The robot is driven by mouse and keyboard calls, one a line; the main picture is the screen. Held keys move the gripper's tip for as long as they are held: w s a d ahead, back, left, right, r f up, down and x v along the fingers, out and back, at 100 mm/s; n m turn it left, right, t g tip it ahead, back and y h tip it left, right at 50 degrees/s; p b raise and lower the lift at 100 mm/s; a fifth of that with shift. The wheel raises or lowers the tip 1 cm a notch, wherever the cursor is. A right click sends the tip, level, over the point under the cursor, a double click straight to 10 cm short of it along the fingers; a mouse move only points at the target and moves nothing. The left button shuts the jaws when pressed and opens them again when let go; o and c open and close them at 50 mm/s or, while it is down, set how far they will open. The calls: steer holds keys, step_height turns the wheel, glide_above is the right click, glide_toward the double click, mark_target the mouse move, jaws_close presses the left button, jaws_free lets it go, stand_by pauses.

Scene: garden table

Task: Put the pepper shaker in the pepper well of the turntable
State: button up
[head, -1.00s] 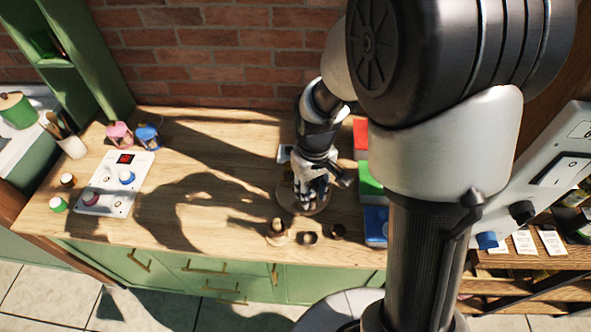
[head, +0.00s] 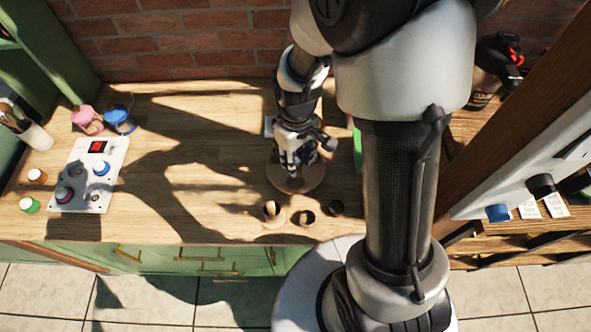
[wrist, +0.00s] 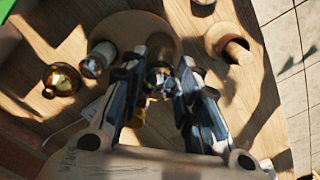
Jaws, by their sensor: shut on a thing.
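The turntable is a round wooden disc (head: 318,184) on the counter, partly under my gripper in the head view. In the wrist view its pale disc (wrist: 140,22) lies at the top. My gripper (head: 293,174) points down over it. In the wrist view my gripper (wrist: 160,88) is shut on a small glassy, dark thing, seemingly the pepper shaker (wrist: 159,77), mostly hidden between the fingers. Another small glass shaker (wrist: 97,60) is at the disc's left edge. The pepper well is hidden or cannot be told apart, and contact between the held shaker and the disc is unclear.
Wooden cups (head: 273,213), (head: 304,217) and a dark cup (head: 336,208) stand near the front edge. A golden round thing (wrist: 61,79) is left in the wrist view. A knob panel (head: 91,175) and pink (head: 87,119) and blue (head: 120,119) mugs stand left. The counter's middle is clear.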

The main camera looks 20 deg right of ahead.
steer(key=shift+f+b, duration=0.7)
steer(key=shift+f, duration=2.1)
steer(key=shift+f, duration=0.1)
steer(key=o, duration=1.1)
